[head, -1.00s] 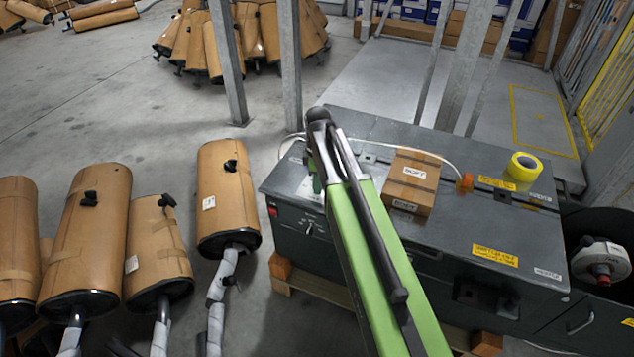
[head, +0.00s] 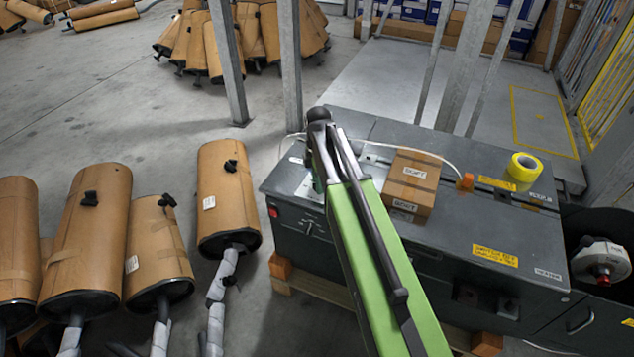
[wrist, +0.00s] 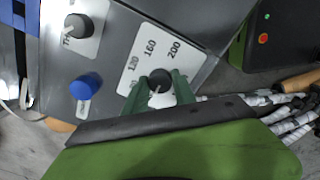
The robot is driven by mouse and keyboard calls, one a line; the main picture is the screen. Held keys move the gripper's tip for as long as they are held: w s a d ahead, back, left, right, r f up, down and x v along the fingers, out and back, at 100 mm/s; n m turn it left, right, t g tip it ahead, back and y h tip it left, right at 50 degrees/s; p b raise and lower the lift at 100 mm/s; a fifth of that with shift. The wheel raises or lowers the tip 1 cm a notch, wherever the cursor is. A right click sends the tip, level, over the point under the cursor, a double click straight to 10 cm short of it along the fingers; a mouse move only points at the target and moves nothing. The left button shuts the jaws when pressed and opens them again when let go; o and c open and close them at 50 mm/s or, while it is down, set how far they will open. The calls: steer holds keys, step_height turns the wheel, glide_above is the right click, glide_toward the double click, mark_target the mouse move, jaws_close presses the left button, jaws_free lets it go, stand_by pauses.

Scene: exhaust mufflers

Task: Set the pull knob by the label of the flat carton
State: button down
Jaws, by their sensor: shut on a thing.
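The flat carton (head: 410,184) lies on the dark machine top in the head view, right of my arm, with white labels whose print is too small to read surely. In the wrist view my gripper (wrist: 158,84) is shut on a black knob (wrist: 160,77). This knob sits at a white scale plate (wrist: 150,48) marked 120, 160 and 200. A blue knob (wrist: 87,85) stands left of it, apart from my fingers. Another black knob (wrist: 78,27) is on a white plate at the upper left. In the head view my arm hides the gripper and knobs.
A yellow tape roll (head: 523,168) and an orange piece (head: 466,182) on a pale cable lie on the machine top (head: 440,225). Brown-wrapped mufflers (head: 226,190) stand left of the machine. A steel post (head: 290,65) rises behind it.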

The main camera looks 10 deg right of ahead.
steer(key=shift+w, duration=0.15)
steer(key=c, duration=1)
jaws_free()
step_height(320, 180, up, 17)
steer(key=p, duration=1.7)
steer(key=shift+r, duration=0.15)
